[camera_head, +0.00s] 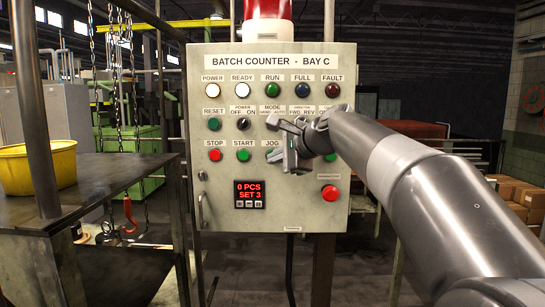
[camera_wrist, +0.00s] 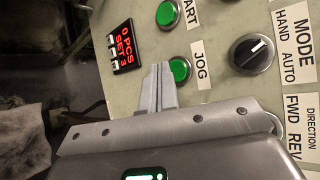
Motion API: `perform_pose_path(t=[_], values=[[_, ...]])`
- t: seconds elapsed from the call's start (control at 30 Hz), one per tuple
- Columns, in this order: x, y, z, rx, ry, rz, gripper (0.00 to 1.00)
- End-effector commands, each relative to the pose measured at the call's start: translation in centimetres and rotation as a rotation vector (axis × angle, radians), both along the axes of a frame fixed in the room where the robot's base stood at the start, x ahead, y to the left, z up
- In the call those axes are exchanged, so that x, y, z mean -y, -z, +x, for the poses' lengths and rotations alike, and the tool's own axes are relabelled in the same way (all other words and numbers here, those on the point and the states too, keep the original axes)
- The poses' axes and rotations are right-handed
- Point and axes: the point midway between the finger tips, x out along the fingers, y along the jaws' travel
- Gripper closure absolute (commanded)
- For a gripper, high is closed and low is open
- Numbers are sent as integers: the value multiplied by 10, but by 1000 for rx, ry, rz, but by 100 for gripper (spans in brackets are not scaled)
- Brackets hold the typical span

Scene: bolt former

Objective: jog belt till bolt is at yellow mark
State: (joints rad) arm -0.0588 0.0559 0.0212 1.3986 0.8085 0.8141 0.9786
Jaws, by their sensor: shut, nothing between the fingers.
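The green JOG button (camera_wrist: 180,70) sits beside its JOG label on the control panel (camera_head: 225,80). My gripper (camera_head: 277,155) is shut and empty in front of the panel. In the wrist view its fingertips (camera_wrist: 160,70) overlap the area right beside the JOG button; I cannot tell whether they touch it. In the head view my gripper hides most of that button. The mode selector (camera_wrist: 252,53) has its white line toward the HAND side. The counter display (camera_head: 250,193) reads 0 PCS, SET 3. The belt, bolt and yellow mark are not in view.
The green START button (camera_head: 244,155) and red STOP button (camera_head: 215,155) lie left of JOG. A dark table (camera_head: 110,185) with a yellow bin (camera_head: 38,168) stands left. Chains hang behind it.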

Motion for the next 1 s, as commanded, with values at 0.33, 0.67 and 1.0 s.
perform_pose_path(t=[0.33,0.67,1.0], values=[[0,0,8,0,0,0,100],[0,0,9,0,0,0,100],[0,0,12,0,0,0,100]])
